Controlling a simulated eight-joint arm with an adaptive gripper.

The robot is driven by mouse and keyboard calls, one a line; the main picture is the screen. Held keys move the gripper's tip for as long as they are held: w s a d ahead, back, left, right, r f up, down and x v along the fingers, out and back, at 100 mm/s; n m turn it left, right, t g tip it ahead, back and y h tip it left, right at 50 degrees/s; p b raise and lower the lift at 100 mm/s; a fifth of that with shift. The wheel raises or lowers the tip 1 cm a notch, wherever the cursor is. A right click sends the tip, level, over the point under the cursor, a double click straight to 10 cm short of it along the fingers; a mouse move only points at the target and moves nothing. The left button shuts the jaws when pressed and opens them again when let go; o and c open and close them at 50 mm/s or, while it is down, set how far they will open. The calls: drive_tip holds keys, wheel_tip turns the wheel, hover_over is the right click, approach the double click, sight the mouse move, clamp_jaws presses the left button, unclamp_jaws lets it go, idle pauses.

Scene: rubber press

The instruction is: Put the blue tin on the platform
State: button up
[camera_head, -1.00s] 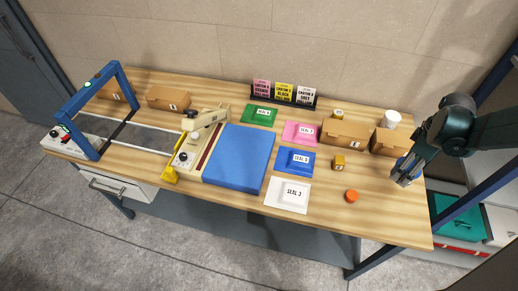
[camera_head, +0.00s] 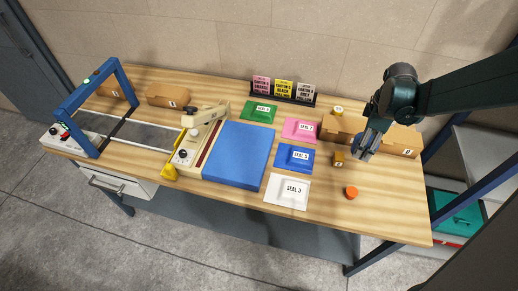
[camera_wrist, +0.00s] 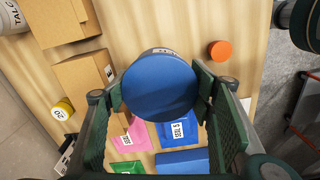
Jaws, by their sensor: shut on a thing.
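The blue tin (camera_wrist: 160,85) is round and sits between both fingers in the wrist view. My gripper (camera_head: 366,150) is shut on it, above the right part of the table in the head view. There the fingers and arm hide most of the tin. A large flat blue slab (camera_head: 238,156) lies mid-table, left of my gripper, with its top bare. It may be the platform.
Seal packets in green (camera_head: 259,112), pink (camera_head: 299,130), blue (camera_head: 294,157) and white (camera_head: 287,191) lie between slab and gripper. A beige lever device (camera_head: 199,140) adjoins the slab.

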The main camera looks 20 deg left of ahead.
drive_tip(key=s+a+r+n, duration=0.1)
drive_tip(key=s+a+n, duration=0.2)
drive_tip(key=a, duration=1.3)
drive_tip(key=s+a+r+n, duration=0.1)
drive_tip(key=s+a+n, duration=0.3)
drive_tip(key=a, duration=1.2)
drive_tip(key=s+a+r+n, duration=0.2)
drive_tip(key=s+a+n, duration=0.1)
drive_tip(key=a, duration=1.3)
drive_tip(key=shift+s+n, duration=0.15)
drive_tip(key=shift+n, duration=0.55)
drive_tip(key=shift+f, duration=0.1)
drive_tip(key=shift+f, duration=2.8)
drive_tip(key=shift+f, duration=2.1)
drive_tip(key=shift+f, duration=0.15)
